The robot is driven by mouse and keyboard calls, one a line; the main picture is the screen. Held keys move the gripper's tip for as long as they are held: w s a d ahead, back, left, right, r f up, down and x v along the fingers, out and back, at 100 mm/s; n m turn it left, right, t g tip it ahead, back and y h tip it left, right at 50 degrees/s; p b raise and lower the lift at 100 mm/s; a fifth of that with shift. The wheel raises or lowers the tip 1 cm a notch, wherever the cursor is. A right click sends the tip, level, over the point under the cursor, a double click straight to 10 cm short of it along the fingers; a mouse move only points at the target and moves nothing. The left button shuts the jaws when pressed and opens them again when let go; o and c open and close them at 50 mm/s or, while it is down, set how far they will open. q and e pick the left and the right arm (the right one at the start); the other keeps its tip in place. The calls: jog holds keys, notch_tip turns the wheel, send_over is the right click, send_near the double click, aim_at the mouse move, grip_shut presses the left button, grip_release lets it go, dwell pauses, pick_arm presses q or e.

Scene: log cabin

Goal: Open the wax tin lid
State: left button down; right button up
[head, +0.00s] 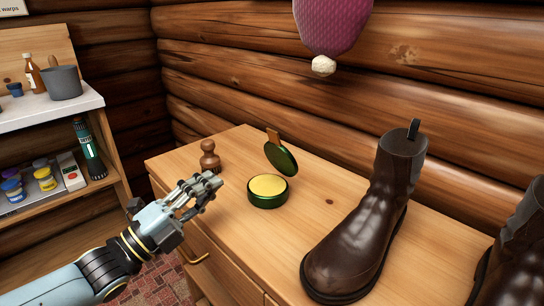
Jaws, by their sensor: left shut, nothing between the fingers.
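The wax tin (267,200) is a round green tin with yellow wax (267,186) showing inside, on the wooden cabinet top. Its green lid (281,159) stands raised and tilted at the tin's back edge, with a tan tab (273,138) sticking up from it. My left gripper (217,184) is shut and empty, to the left of the tin and apart from it. My right gripper is not in view.
A brown boot (370,220) stands on the cabinet top (235,235) right of the tin, with another boot (520,255) at the right edge. A small wooden knobbed object (209,157) stands behind my left gripper. A shelf (50,107) with bottles and jars is at left.

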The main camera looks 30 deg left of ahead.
aim_at(271, 135)
pick_arm(q)
jog(key=shift+s+d+r, duration=0.15)
jog(key=shift+s+d, duration=0.05)
jog(key=shift+s, duration=0.1)
jog(key=x, duration=0.6)
jog(key=p+x, duration=0.1)
jog(key=x, duration=0.5)
jog(key=shift+w+d+r+p, duration=0.2)
jog(key=shift+w+r+p, duration=0.05)
jog(key=shift+r+p, duration=0.1)
jog(key=shift+w+d+r, duration=0.1)
jog(key=shift+w+d, duration=0.05)
jog(key=shift+w, duration=0.35)
